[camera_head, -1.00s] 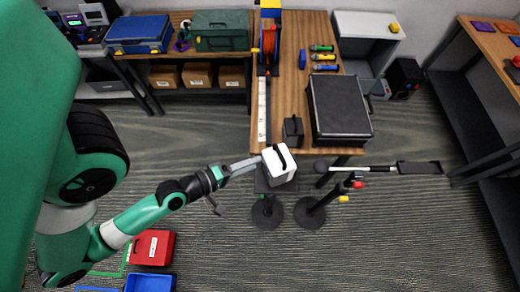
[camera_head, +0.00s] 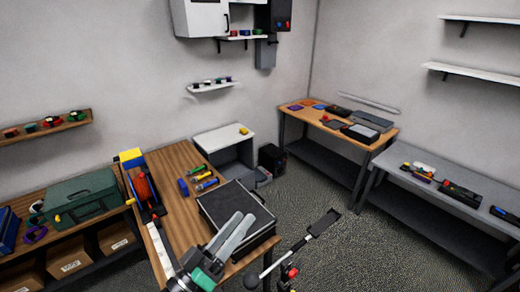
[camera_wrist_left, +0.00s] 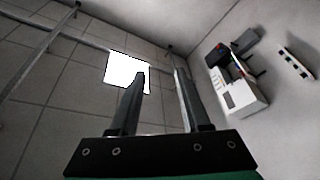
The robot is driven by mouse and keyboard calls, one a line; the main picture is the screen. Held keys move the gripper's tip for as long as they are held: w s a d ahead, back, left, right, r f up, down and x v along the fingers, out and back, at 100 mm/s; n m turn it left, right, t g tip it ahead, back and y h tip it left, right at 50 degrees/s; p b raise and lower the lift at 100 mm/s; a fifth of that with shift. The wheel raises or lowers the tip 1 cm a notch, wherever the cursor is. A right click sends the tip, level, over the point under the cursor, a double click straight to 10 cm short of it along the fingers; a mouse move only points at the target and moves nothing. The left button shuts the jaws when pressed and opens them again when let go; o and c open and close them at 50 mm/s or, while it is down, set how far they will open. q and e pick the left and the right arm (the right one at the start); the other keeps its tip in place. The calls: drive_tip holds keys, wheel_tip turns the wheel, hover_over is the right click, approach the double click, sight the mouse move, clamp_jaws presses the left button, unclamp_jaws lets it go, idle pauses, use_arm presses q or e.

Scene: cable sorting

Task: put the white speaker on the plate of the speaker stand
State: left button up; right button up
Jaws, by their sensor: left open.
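My left gripper (camera_head: 243,222) points up over the near side of the dark case, with its two grey fingers apart. In the left wrist view my left gripper (camera_wrist_left: 160,80) is open and nothing is between its fingers. The white speaker and the plate of the speaker stand do not show in either current view. My right gripper is not in view.
A black case (camera_head: 215,203) lies on the wooden table (camera_head: 180,212), with several coloured tools behind it. A boom arm (camera_head: 293,245) with a dark end stands right of the table. The left wrist view faces the ceiling, with a bright panel (camera_wrist_left: 120,70).

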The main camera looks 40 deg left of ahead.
use_arm(q)
drive_tip(key=s+d+r+m+t+h, duration=0.1)
drive_tip(key=d+r+m+t, duration=0.1)
drive_tip(key=r, duration=0.8)
drive_tip(key=d+r+m+t+h, duration=0.1)
drive_tip(key=d+r+m, duration=0.3)
drive_tip(key=r, duration=0.7)
drive_tip(key=s+d+r+m+t+h, duration=0.1)
drive_tip(key=d+r+m+t, duration=0.2)
drive_tip(key=r, duration=0.8)
drive_tip(key=shift+s+h, duration=0.3)
drive_tip(key=shift+h, duration=0.1)
wheel_tip(320, 180, up, 4)
drive_tip(key=p, duration=0.3)
drive_tip(key=shift+f, duration=0.25)
